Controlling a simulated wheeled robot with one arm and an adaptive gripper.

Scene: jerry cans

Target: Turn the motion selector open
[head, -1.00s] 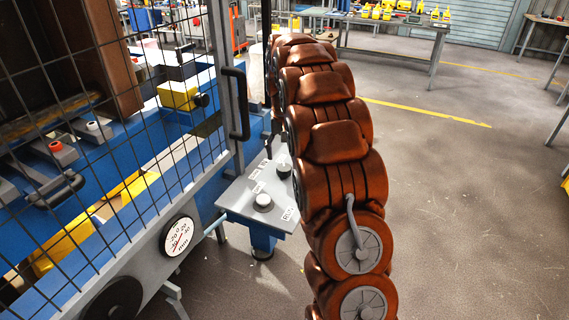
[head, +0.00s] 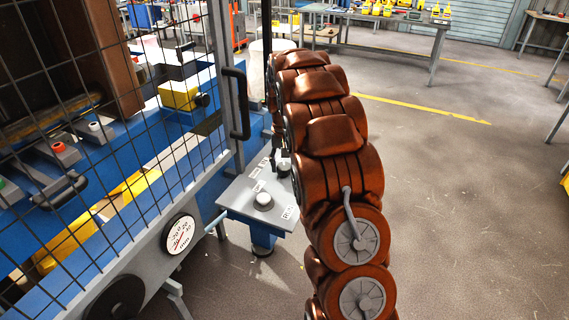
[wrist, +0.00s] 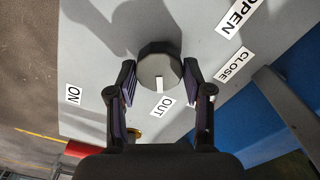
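A dark faceted knob (wrist: 160,65) with a white pointer mark stands on a grey panel (wrist: 100,40) in the wrist view. The pointer faces the OUT label (wrist: 166,108). My gripper (wrist: 159,78) is open, with one finger on each side of the knob, very near its edges; I cannot tell whether they touch it. In the head view the dark knob (head: 284,168) shows beside my arm, which hides much of my gripper.
A mesh guard (head: 150,110) with a black handle (head: 237,104) stands left of the panel. Open floor (head: 450,200) lies to the right.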

